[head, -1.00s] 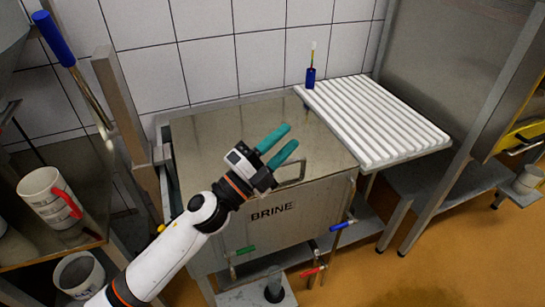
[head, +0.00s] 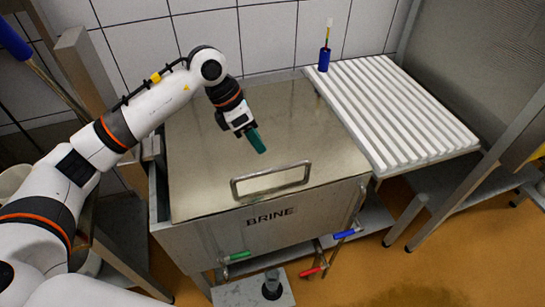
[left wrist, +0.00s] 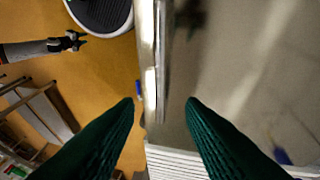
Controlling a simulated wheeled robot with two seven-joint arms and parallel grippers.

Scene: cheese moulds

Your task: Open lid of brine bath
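The brine bath (head: 215,240) is a steel tank marked BRINE. Its flat metal lid (head: 200,165) lies shut on top. A raised bar handle (head: 270,180) stands near the lid's front edge. My left gripper (head: 258,145) is above the lid, behind the handle and apart from it, with teal fingers pointing down. In the left wrist view the two dark green fingers (left wrist: 160,115) are spread with nothing between them. The lid (left wrist: 235,60) fills the right side there. A small, dark gripper, seemingly my right one (left wrist: 75,41), shows at the left; its finger state is unclear.
A white ribbed draining board (head: 400,115) adjoins the bath on the right, with a blue holder (head: 324,60) at its back corner. Green (head: 238,256), blue (head: 345,233) and red (head: 312,271) valve handles stick out below the front. A tiled wall stands behind.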

